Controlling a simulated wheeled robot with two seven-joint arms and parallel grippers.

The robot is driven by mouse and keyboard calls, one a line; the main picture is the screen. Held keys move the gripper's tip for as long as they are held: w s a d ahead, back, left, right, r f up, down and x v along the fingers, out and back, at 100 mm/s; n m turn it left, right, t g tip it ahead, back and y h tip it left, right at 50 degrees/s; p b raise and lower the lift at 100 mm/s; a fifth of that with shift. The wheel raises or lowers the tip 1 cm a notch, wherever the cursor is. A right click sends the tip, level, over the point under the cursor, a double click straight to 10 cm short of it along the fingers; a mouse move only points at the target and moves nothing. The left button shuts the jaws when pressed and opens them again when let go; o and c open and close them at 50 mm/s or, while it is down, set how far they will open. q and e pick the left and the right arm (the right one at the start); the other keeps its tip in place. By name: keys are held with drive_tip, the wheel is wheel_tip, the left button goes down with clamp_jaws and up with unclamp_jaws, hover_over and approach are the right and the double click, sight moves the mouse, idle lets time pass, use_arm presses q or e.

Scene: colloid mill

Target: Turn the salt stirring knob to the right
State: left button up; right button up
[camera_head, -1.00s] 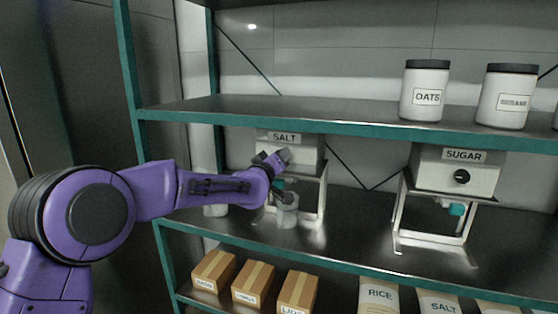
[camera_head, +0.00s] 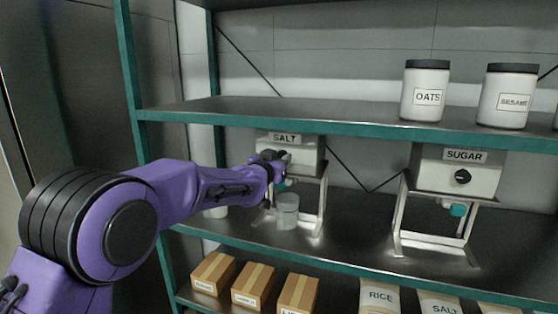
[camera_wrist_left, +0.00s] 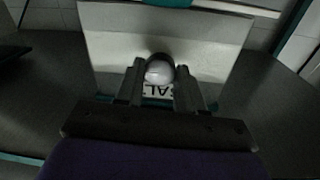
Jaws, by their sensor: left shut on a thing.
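The salt dispenser (camera_head: 308,152) is a pale box labelled SALT on a metal stand on the middle shelf. My left gripper (camera_head: 282,158) is at the front of the dispenser. In the left wrist view its two fingers (camera_wrist_left: 158,88) sit on either side of the round salt stirring knob (camera_wrist_left: 159,71), shut on it. In the head view the gripper and wrist hide the knob. My right gripper is not in view.
A clear cup (camera_head: 287,212) stands under the salt dispenser. The sugar dispenser (camera_head: 455,170) with its black knob is to the right. Shelf edges run above (camera_head: 340,125) and below. Jars stand on the upper shelf, boxes and bags below.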

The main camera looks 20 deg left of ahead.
use_arm(q)
drive_tip(key=shift+f+m, duration=0.15)
drive_tip(key=shift+m, duration=0.25)
drive_tip(key=o, duration=1)
drive_tip(key=shift+o, duration=0.2)
drive_tip(key=shift+s+b, duration=0.3)
drive_tip(key=shift+s, duration=0.1)
drive_tip(key=s+b, duration=0.3)
drive_tip(key=s, duration=0.6)
drive_tip(key=shift+s+a, duration=0.35)
drive_tip(key=shift+a, duration=0.1)
